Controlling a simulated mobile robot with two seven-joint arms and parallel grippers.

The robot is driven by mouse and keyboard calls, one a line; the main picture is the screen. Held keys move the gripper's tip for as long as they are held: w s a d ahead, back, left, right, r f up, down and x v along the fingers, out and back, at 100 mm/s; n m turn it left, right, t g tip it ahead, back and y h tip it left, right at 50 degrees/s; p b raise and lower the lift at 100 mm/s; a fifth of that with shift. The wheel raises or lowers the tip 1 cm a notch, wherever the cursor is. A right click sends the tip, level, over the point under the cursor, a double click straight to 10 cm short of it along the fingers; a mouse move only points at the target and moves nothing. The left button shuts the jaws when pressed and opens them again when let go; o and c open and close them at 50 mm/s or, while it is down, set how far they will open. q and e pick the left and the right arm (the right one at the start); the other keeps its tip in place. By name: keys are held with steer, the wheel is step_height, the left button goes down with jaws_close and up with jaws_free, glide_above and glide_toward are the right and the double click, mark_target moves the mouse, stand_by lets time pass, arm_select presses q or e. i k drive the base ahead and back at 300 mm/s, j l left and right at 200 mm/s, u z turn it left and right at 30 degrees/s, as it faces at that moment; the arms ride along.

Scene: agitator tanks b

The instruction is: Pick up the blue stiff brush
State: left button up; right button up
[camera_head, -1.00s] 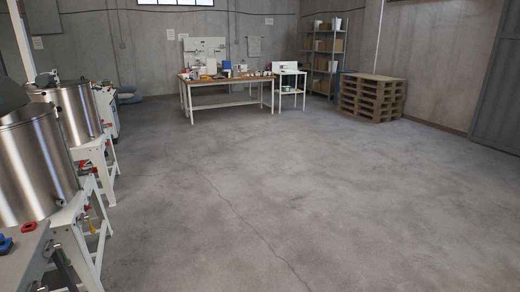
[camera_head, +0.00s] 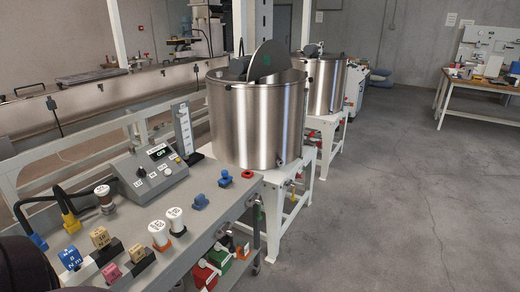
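I cannot make out a blue stiff brush for certain. Small blue objects show on the grey bench (camera_head: 150,215): a blue piece (camera_head: 226,179) near its far right corner, a blue knob-like piece (camera_head: 200,201) nearer to me, and a blue block (camera_head: 70,258) with white lettering at the near left. None of these clearly has bristles. Neither of my grippers is in view.
A control box (camera_head: 150,171) and white-capped bottles (camera_head: 158,233) stand on the bench. Steel tanks (camera_head: 257,120) on white frames stand behind it. A wooden worktable (camera_head: 485,103) is at the far right. Open concrete floor (camera_head: 400,210) lies to the right.

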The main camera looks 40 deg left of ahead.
mark_target(226, 180)
steer(key=i+u, duration=0.4)
steer(key=i, duration=0.15)
steer(key=i+l+u, duration=0.15)
steer(key=i+u, duration=0.25)
steer(key=i+l+u, duration=0.1)
steer(key=i+u, duration=0.25)
steer(key=i+l+u, duration=0.1)
steer(key=u, duration=0.2)
steer(key=i+l+u, duration=0.45)
steer(key=u, duration=0.25)
steer(key=i+l+u, duration=0.15)
steer(key=u, duration=0.2)
steer(key=i+l+u, duration=0.1)
steer(key=u, duration=0.25)
